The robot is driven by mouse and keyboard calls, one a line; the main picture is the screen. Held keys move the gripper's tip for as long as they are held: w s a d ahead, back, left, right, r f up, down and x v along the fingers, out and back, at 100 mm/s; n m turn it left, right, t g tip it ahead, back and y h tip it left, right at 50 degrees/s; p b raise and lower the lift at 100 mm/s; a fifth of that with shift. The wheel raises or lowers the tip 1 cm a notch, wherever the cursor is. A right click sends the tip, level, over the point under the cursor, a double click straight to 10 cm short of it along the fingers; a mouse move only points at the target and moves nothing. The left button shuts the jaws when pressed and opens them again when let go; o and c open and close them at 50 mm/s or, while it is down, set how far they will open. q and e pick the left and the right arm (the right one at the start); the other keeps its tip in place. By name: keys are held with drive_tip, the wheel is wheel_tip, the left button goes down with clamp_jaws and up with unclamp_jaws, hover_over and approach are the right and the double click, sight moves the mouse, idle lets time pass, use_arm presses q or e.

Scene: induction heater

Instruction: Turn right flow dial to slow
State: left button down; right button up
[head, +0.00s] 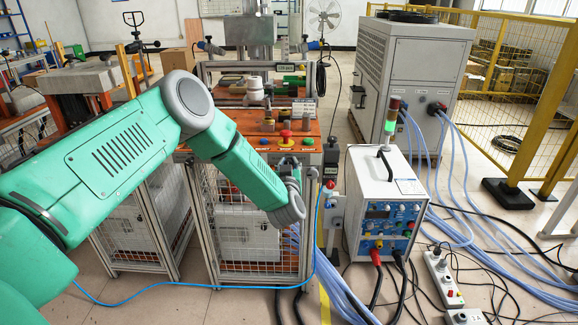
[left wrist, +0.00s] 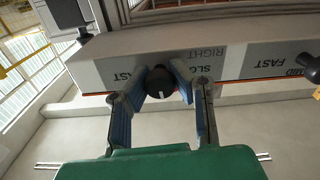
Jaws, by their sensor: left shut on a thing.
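The right flow dial (left wrist: 160,84) is a round black knob with a white pointer mark, on the white front panel (left wrist: 100,65) of the workbench. In the left wrist view the labels appear upside down, with SLOW and RIGHT to the right of the knob and FAST to its left. The pointer mark faces the bottom of that picture. My left gripper (left wrist: 160,79) is shut on this dial, one blue-padded finger on each side. In the head view my left gripper (head: 291,170) is at the bench front, and my arm hides the dial. My right gripper is out of view.
A second black dial (left wrist: 309,66) sits farther right in the left wrist view, near MID and FAST labels. A red emergency button (head: 286,135) is on the orange bench top. A white heater unit (head: 386,200) with cables stands right of the bench.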

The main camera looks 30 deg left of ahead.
use_arm(q)
drive_tip(key=n+b, duration=0.1)
drive_tip(key=n, duration=0.1)
drive_tip(key=n+b, duration=0.1)
drive_tip(key=n, duration=0.2)
drive_tip(key=shift+s+f, duration=0.1)
drive_tip(key=shift+f, duration=0.1)
drive_tip(key=n+b, duration=0.3)
drive_tip(key=n, duration=0.2)
drive_tip(key=shift+s+a+f+n, duration=0.1)
drive_tip(key=shift+n, duration=0.3)
drive_tip(key=c, duration=1.3)
unclamp_jaws()
drive_tip(key=shift+s, duration=0.1)
drive_tip(key=v, duration=1.2)
